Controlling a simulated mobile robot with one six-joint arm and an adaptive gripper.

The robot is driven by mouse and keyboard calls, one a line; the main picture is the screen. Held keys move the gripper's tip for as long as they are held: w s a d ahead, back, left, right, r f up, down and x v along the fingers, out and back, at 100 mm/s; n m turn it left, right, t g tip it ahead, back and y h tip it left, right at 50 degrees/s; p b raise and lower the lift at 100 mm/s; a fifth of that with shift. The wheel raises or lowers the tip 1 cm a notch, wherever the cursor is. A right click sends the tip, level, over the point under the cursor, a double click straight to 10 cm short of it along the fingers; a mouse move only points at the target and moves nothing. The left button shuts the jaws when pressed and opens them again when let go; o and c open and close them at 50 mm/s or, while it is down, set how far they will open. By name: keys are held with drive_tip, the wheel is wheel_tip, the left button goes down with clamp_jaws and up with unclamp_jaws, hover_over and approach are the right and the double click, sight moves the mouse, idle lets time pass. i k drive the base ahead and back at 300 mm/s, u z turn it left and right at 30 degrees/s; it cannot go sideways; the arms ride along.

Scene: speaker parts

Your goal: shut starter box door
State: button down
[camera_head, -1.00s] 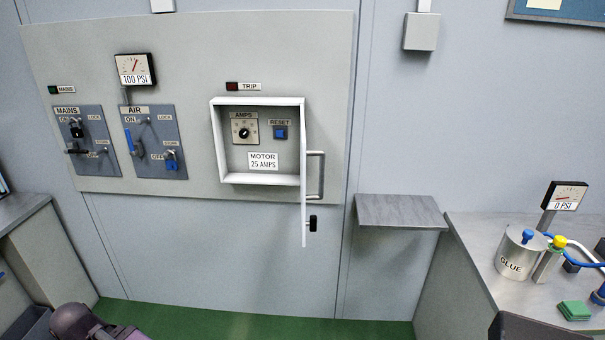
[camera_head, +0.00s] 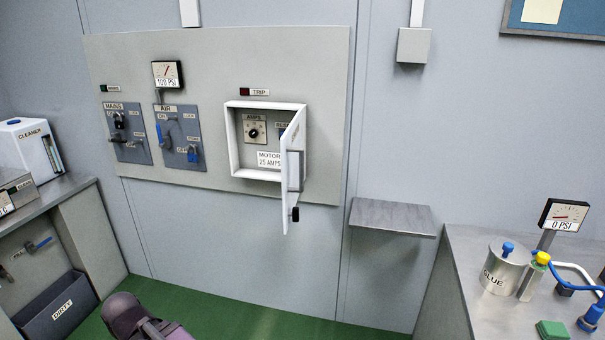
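The starter box (camera_head: 233,150) is a white open-fronted box on the grey wall panel. Inside it are an AMPS dial (camera_head: 255,131), a MOTOR 25 AMPS label and a RESET button partly hidden by the door. Its white door (camera_head: 293,165) is hinged on the right side and stands open, swung out from the box. The door has a grey handle and a black latch knob (camera_head: 295,214) low on it. A dark purple part of my arm (camera_head: 135,318) shows at the bottom left. My gripper's fingers are not visible.
A grey shelf (camera_head: 392,217) juts from the wall right of the box. A bench at right holds a glue pot (camera_head: 503,265) and a pressure gauge (camera_head: 565,214). A left counter holds a cleaner container (camera_head: 30,150), with a DIRTY bin (camera_head: 60,305) below. Green floor is clear in front.

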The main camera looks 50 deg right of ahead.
sight(300, 168)
drive_tip(key=u, duration=0.1)
drive_tip(key=k, duration=0.9)
drive_tip(key=z, duration=1.35)
drive_tip(key=i, duration=1)
drive_tip(key=z, duration=0.05)
drive_tip(key=k, duration=0.1)
drive_tip(key=u, duration=0.05)
